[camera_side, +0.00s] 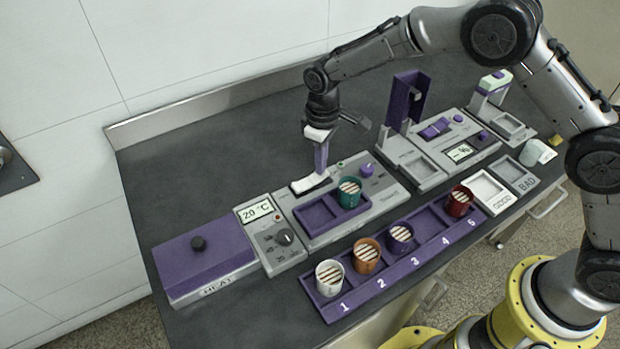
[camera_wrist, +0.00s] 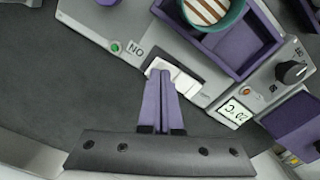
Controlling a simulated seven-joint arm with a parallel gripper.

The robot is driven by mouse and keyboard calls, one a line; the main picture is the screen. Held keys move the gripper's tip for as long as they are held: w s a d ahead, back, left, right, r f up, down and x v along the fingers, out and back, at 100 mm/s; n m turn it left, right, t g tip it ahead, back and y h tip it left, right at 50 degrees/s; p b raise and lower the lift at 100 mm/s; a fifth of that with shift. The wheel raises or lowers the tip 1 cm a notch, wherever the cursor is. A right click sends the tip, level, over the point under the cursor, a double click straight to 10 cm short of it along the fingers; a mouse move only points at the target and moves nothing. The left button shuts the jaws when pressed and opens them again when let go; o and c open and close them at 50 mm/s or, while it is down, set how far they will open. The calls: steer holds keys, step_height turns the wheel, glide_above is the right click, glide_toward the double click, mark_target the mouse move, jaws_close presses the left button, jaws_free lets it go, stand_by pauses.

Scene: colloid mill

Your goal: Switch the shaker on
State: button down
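The shaker (camera_side: 375,205) is a grey unit with a purple two-part tray; a teal cup with striped contents (camera_side: 349,191) sits in the tray's right compartment. Its white rocker switch (camera_side: 308,186) lies in a dark frame along the back edge; the wrist view also shows the rocker (camera_wrist: 187,84), partly hidden by my fingers. A green lamp (camera_wrist: 116,47) sits beside the "ON" mark; whether it is lit I cannot tell. My gripper (camera_side: 321,172) points down with its purple fingers together and nothing visible between them. The fingertips (camera_wrist: 162,80) are at the rocker, apparently touching it.
A heater box with purple lid (camera_side: 205,255) and a "20 °C" dial unit (camera_side: 270,235) stand left. A purple numbered rack (camera_side: 415,268) with several cups lies in front. A device with a raised purple lid (camera_side: 408,100) stands right. The back left tabletop is clear.

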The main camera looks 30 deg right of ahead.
steer(key=shift+f, duration=0.6)
stand_by(0.3)
steer(key=shift+r, duration=3.55)
steer(key=shift+d, duration=0.1)
